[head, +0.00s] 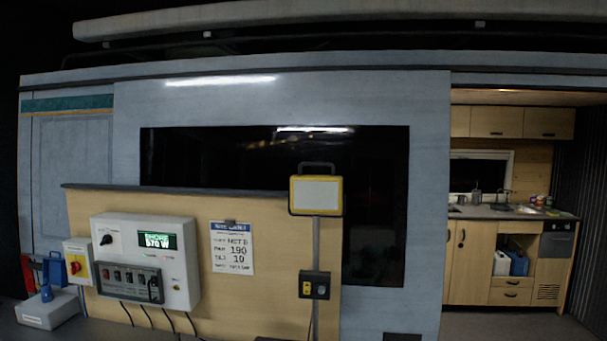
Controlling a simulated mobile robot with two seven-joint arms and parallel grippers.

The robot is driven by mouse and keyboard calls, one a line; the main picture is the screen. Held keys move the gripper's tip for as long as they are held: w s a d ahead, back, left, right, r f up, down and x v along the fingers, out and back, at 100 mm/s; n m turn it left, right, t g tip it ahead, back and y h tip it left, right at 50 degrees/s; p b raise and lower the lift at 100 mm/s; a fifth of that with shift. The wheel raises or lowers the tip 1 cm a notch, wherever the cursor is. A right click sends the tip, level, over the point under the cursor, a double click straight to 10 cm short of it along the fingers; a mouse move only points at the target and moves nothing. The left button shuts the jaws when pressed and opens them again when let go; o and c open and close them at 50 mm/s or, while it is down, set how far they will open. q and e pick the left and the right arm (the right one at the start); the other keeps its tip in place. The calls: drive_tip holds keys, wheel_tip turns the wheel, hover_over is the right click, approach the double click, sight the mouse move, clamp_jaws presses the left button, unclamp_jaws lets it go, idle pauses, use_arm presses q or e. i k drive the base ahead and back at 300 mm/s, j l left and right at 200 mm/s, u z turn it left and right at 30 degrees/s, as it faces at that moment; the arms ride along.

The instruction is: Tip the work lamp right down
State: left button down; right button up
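The work lamp (316,194) stands right of centre in the head view. It has a yellow frame, a pale flat panel facing me and a dark carrying handle on top. It sits upright at the top of a thin grey pole (316,245). A small dark box with a yellow switch (314,285) is fixed lower on the pole. The foot of the pole is not in view. Neither of my grippers is in view.
Behind the lamp stands a wooden panel with a white control box (146,260) and a paper sign (232,248). A grey van with a dark window (240,155) is behind that. A kitchenette (500,230) shows through the opening at right.

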sight(309, 193)
drive_tip(key=i+l, duration=0.15)
drive_tip(key=l, duration=0.2)
drive_tip(key=i+l+u, duration=0.15)
drive_tip(key=l, duration=0.2)
drive_tip(key=i+l, duration=0.2)
drive_tip(key=l, duration=0.15)
drive_tip(key=i+l+u, duration=0.1)
drive_tip(key=l, duration=0.25)
drive_tip(key=i+l, duration=0.2)
drive_tip(key=l, duration=0.15)
drive_tip(key=i+l+u, duration=0.15)
drive_tip(key=l, duration=0.2)
drive_tip(key=i+l, duration=0.1)
drive_tip(key=l, duration=0.3)
